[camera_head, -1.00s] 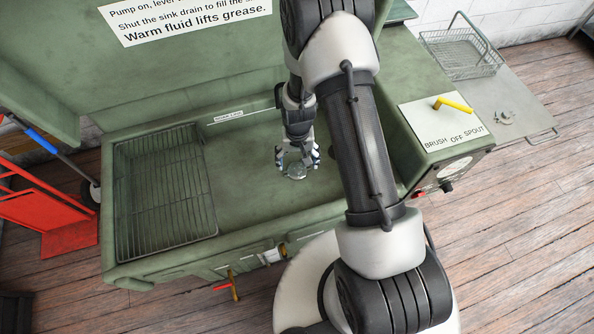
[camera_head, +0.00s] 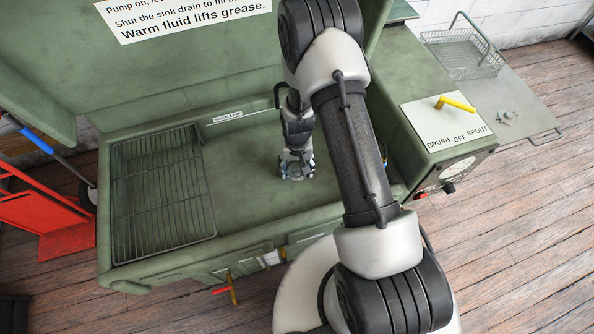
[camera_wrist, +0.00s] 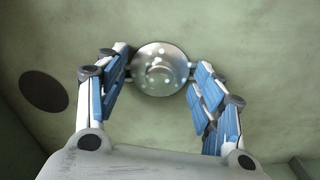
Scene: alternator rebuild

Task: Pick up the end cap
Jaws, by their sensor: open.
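The end cap (camera_wrist: 159,69) is a round, shiny metal disc with a raised centre, lying on the green sink floor. In the wrist view it sits between the fingertips of my gripper (camera_wrist: 160,76), one finger at each side. The gripper is open, and I cannot tell whether the fingers touch the rim. In the head view my gripper (camera_head: 296,168) is low over the sink floor, and the end cap is mostly hidden by it.
The green washing sink (camera_head: 250,150) has a wire rack (camera_head: 162,195) on its left. A dark round drain (camera_wrist: 44,92) shows left of the gripper in the wrist view. A panel with a yellow lever (camera_head: 456,103) and a wire basket (camera_head: 462,58) are at the right.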

